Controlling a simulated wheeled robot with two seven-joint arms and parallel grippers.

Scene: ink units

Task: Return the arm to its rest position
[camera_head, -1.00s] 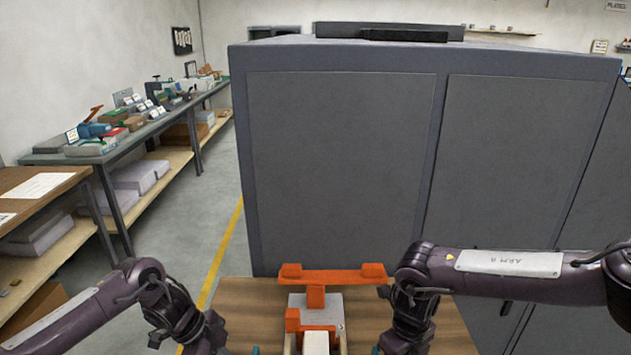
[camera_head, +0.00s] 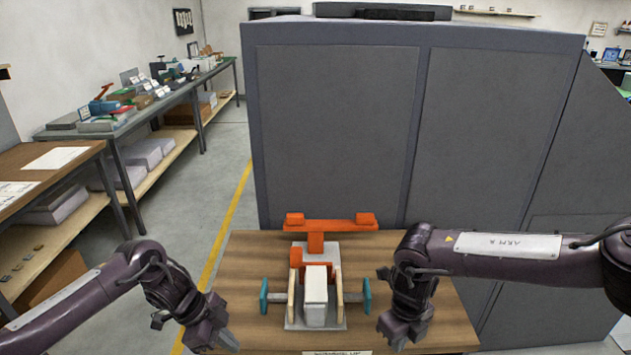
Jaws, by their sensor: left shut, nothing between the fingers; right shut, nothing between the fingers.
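My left gripper (camera_head: 228,340) is shut and empty at the front left of the wooden table, to the left of the fixture. My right gripper (camera_head: 400,340) is shut and empty over the table's right part, to the right of the fixture. Between them stands the fixture with a grey base plate (camera_head: 335,260), an orange bracket (camera_head: 316,226) at the back and a white block (camera_head: 316,285) in the middle. Teal-ended clamps sit at its left (camera_head: 264,296) and right (camera_head: 367,295). Neither gripper touches the fixture.
The wooden table (camera_head: 440,310) has bare room on both sides of the fixture. A large grey cabinet (camera_head: 335,135) stands behind it. A workbench (camera_head: 140,112) with several items runs along the left, with a yellow floor line (camera_head: 226,235) between.

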